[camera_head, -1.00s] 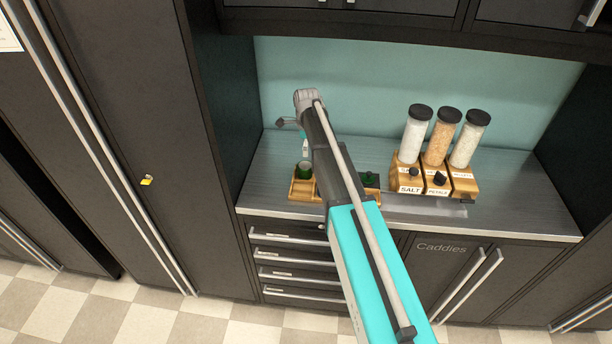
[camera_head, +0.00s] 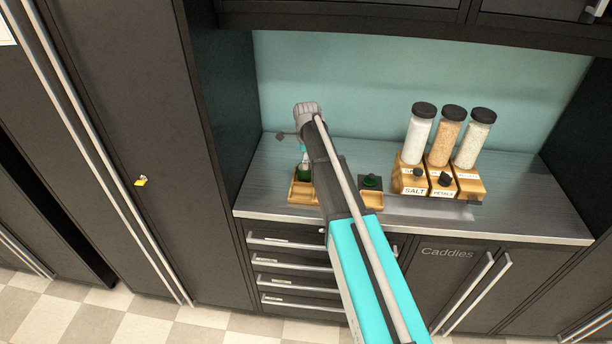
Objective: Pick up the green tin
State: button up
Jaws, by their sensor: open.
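A small green tin (camera_head: 304,175) sits in the left part of a wooden tray (camera_head: 303,199) on the counter. Its upper part is largely covered by my gripper (camera_head: 304,159), which points down just above it or around its top; I cannot tell whether they touch. My gripper is open, and its fingers are small and partly hidden by my arm. A second dark green item (camera_head: 371,182) with a black top stands to the right of my arm, by the tray's right part. My arm hides the middle of the tray.
Three tall jars with black lids, one white (camera_head: 419,134), one orange (camera_head: 446,138) and one pale (camera_head: 473,140), stand in wooden stands on the right. A teal wall (camera_head: 370,75) is behind. The metal counter (camera_head: 275,165) is bare left of the tray.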

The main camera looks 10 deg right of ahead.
jog(key=f+b, duration=0.3)
jog(key=shift+a+f, duration=0.2)
jog(key=shift+a, duration=0.1)
jog(key=shift+f+b, duration=0.9)
jog(key=shift+b, duration=0.25)
jog(key=c, duration=1.1)
